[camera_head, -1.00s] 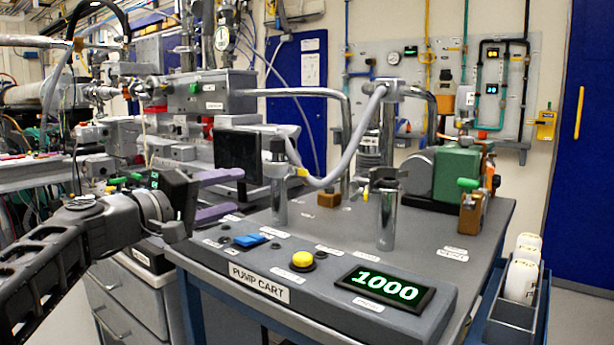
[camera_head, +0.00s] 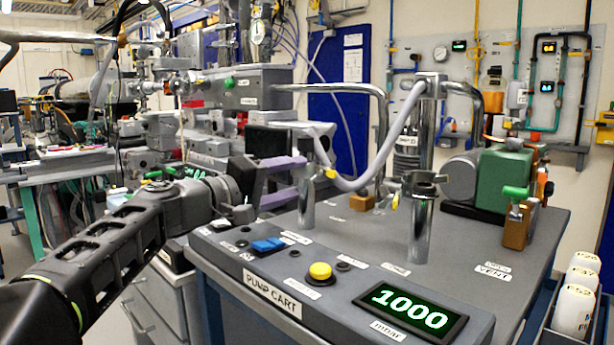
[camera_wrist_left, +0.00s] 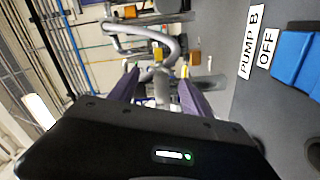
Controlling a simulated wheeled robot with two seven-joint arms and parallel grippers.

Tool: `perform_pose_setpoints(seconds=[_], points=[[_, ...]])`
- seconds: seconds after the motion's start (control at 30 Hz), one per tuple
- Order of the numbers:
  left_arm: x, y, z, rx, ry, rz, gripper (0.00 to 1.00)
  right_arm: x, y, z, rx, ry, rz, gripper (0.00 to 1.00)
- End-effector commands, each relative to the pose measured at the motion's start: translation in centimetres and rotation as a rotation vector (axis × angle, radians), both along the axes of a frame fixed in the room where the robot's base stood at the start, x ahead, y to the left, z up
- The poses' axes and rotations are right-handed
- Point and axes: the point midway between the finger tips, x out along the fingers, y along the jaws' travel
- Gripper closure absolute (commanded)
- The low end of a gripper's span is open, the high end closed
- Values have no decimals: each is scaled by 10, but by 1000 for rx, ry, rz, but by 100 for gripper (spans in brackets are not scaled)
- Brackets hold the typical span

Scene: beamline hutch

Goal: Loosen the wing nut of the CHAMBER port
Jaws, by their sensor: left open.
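My left gripper (camera_head: 300,177) is open, with two purple fingers pointing right in the head view. Its fingertips are close to the near metal port post (camera_head: 307,208), where a grey hose (camera_head: 347,184) ends. A small yellow wing nut (camera_head: 331,173) shows on that joint, just right of the fingertips. I cannot tell whether the fingers touch anything. In the left wrist view the open fingers (camera_wrist_left: 158,76) point at the hose, with a yellow piece (camera_wrist_left: 185,72) by one fingertip. A second post (camera_head: 420,220) has an open clamp on top and a yellow piece beside it. The small port labels are not readable.
The pump cart (camera_head: 385,255) carries a blue switch (camera_head: 268,244), a yellow button (camera_head: 320,271) and a display (camera_head: 411,310) reading 1000. A green pump (camera_head: 505,180) and a brown valve block (camera_head: 517,225) stand at the right. A metal pipe (camera_head: 382,120) arches behind the hose.

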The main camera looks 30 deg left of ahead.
Motion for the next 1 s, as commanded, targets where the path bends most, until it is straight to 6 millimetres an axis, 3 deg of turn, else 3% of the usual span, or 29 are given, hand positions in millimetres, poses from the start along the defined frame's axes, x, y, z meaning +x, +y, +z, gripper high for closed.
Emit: perform_pose_setpoints(seconds=[0.3, 0.63, 1.0], points=[[40, -14, 1, 0, 0, 0, 44, -1, 0, 7, 1, 3, 1, 64], [44, -16, 0, 0, -1, 0, 44, -1, 0, 7, 1, 3, 1, 64], [44, -16, 0, 0, 0, 1, 74, -1, 0, 7, 1, 3, 1, 64]])
